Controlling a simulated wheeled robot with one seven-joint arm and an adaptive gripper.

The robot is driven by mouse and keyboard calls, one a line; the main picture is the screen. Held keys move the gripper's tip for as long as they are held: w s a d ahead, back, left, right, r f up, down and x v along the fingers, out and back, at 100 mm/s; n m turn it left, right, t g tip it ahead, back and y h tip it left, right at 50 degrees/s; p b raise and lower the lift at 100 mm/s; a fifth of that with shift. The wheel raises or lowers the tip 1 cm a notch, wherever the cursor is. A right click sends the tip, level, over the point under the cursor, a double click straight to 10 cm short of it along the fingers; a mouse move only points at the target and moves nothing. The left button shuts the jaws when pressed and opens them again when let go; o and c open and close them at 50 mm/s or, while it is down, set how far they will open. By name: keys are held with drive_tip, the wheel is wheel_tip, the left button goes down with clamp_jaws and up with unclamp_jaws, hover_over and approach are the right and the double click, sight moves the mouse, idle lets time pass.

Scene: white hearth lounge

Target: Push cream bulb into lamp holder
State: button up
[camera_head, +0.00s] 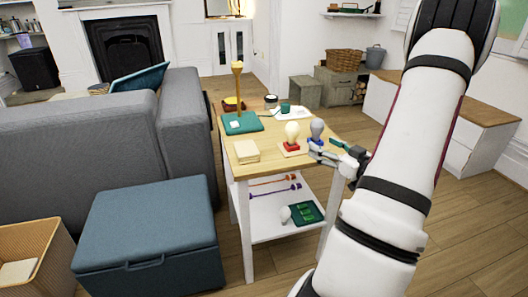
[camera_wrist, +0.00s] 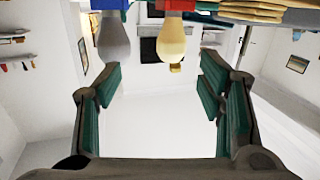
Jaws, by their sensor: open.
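The cream bulb (camera_head: 292,130) stands upright in a red base (camera_head: 292,146) on the small table. In the wrist view the cream bulb (camera_wrist: 171,40) appears upside down, with the red base (camera_wrist: 176,5) above it. A grey bulb (camera_head: 317,127) stands in a blue base to its right; the grey bulb (camera_wrist: 113,40) is at left in the wrist view. My gripper (camera_head: 343,152) is at the table's right edge, beside the grey bulb. In the wrist view my gripper (camera_wrist: 158,85) is open and empty, its green-padded fingers apart. I cannot tell which thing is the lamp holder.
A blue-grey storage box (camera_head: 148,230) stands at left.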

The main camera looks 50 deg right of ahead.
sight(296, 137)
drive_tip(key=shift+t, duration=0.4)
drive_tip(key=x, duration=0.2)
drive_tip(key=b+x, duration=0.1)
drive_tip(key=x, duration=0.2)
drive_tip(key=a+f+b+x, duration=0.1)
drive_tip(key=x, duration=0.1)
drive_tip(key=shift+w, duration=0.45)
drive_tip(key=x, duration=0.1)
drive_tip(key=b+x, duration=0.2)
drive_tip(key=shift+w+a+f, duration=0.15)
drive_tip(key=shift+w+a, duration=0.05)
drive_tip(key=shift+w, duration=0.3)
drive_tip(key=shift+w+d, duration=0.15)
drive_tip(key=shift+w, duration=0.5)
drive_tip(key=c, duration=1.2)
